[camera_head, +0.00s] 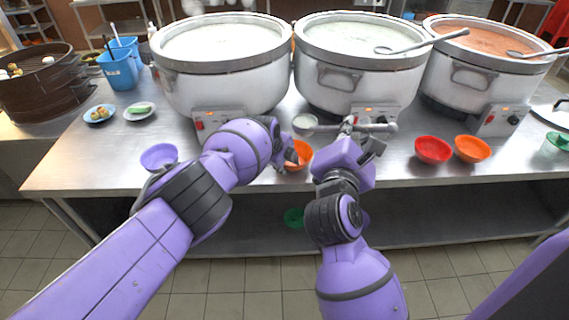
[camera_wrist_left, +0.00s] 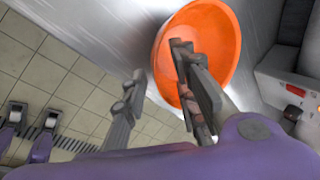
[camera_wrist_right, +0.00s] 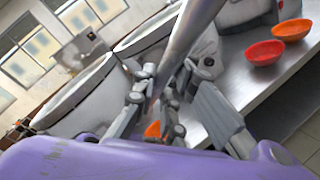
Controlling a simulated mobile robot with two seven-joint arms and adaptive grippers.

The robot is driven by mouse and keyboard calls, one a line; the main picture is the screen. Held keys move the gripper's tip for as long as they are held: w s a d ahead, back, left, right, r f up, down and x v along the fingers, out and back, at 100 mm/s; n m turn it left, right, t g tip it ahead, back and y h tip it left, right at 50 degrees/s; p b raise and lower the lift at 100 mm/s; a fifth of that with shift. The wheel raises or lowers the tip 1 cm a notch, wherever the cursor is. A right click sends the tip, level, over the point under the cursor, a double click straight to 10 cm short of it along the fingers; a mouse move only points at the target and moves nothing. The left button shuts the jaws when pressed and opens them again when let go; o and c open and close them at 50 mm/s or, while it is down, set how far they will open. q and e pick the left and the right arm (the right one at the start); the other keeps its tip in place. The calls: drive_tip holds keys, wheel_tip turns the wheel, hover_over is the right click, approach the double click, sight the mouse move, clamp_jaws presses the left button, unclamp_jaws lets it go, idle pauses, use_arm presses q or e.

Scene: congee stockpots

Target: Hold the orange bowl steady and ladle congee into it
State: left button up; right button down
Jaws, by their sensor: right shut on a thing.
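The orange bowl (camera_head: 299,156) stands at the front edge of the steel counter, partly hidden by my left gripper (camera_head: 286,153). In the left wrist view the orange bowl (camera_wrist_left: 226,30) looks empty where its inside shows. My left gripper (camera_wrist_left: 160,95) is open across its rim, one finger over the inside, the other outside with a gap. My right gripper (camera_head: 355,135) is shut on a ladle's handle (camera_head: 383,127). The ladle's cup (camera_head: 305,122), with pale congee in it, is just behind and above the bowl. The handle (camera_wrist_right: 187,40) crosses the right wrist view.
Two pots of pale congee (camera_head: 225,75) (camera_head: 350,75) and one of orange-red congee (camera_head: 470,80) stand behind. Another ladle (camera_head: 420,43) lies across the middle pot. A red bowl (camera_head: 433,150), a second orange bowl (camera_head: 472,149) and a purple bowl (camera_head: 158,156) are on the counter.

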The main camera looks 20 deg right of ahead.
use_arm(q)
clamp_jaws()
